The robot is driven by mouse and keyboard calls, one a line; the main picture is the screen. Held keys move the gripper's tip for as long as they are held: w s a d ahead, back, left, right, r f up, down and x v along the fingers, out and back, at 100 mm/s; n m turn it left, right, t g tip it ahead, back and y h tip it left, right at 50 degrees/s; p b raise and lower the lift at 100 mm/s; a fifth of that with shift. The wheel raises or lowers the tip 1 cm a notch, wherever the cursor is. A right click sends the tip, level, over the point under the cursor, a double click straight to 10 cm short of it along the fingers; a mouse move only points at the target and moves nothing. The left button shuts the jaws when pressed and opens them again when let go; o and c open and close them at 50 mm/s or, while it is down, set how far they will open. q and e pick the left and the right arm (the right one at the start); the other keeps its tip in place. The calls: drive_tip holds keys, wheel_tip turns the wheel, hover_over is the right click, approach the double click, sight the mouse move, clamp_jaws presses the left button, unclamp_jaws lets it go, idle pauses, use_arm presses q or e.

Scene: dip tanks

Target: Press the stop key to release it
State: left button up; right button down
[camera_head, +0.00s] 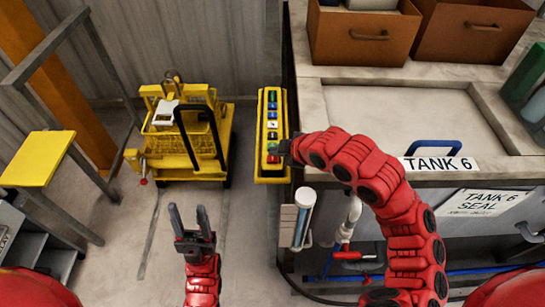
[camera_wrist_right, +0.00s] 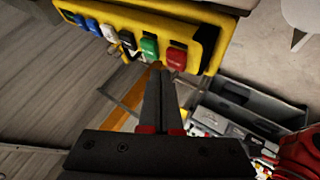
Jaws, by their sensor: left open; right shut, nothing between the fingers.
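A yellow key pendant (camera_head: 271,176) hangs at the tank's left edge, with a column of coloured keys. Its red key (camera_head: 272,159) is at the near end, beside a green key. In the right wrist view the red key (camera_wrist_right: 177,58) is the end key next to the green key (camera_wrist_right: 149,47). My right gripper (camera_head: 284,151) is shut and empty beside these two keys; its fingertips (camera_wrist_right: 162,72) appear just below them. I cannot tell whether they touch. No lettering on the keys is readable. My left gripper (camera_head: 189,217) is open and empty above the floor.
The tank (camera_head: 405,105) with its TANK 6 label (camera_head: 440,164) stands right of the pendant. A yellow cart (camera_head: 184,150) stands to the left. Floor between cart and tank is clear.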

sight(276, 160)
drive_tip(key=shift+f+b, duration=0.4)
drive_tip(key=shift+b, duration=0.1)
drive_tip(key=shift+f+b, duration=0.4)
drive_tip(key=shift+f, duration=0.1)
idle(0.6)
drive_tip(key=shift+r, duration=0.1)
drive_tip(key=shift+r+p, duration=0.35)
drive_tip(key=shift+r, duration=0.5)
drive_tip(key=shift+r+p, duration=1.05)
drive_tip(key=shift+r, duration=1.45)
